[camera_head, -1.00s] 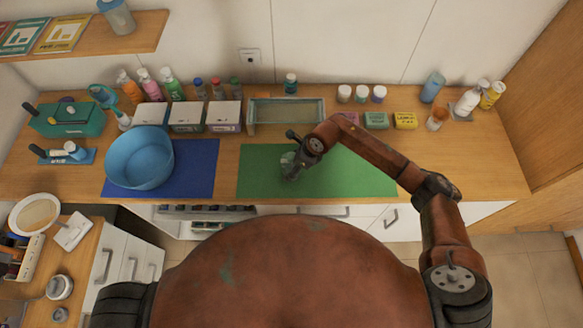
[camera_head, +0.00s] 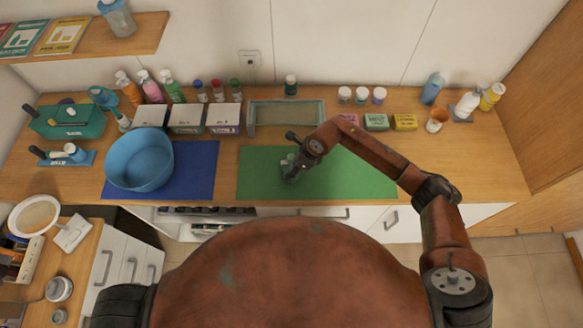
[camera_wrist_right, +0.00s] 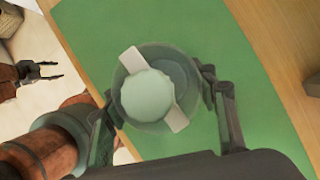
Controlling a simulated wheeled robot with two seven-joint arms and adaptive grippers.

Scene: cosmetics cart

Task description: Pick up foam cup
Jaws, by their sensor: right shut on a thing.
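The foam cup (camera_wrist_right: 183,72) is a clear round cup with a pale round mass and a light flat strip in it, seen from above in the right wrist view. It also shows small in the head view (camera_head: 285,161), partly hidden by my gripper. My right gripper (camera_wrist_right: 160,92) is shut on the cup, one finger on each side of it. In the head view my right gripper (camera_head: 291,171) is over the left part of the green mat (camera_head: 350,175). I cannot tell whether the cup touches the mat. My left gripper (camera_wrist_right: 50,70) shows open and empty at the left of the wrist view.
A large blue bowl (camera_head: 139,160) stands on a blue mat (camera_head: 196,180) to the left. A greenish tray (camera_head: 286,128) lies behind the green mat. Bottles, boxes and jars line the counter's back. The green mat's right part is clear.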

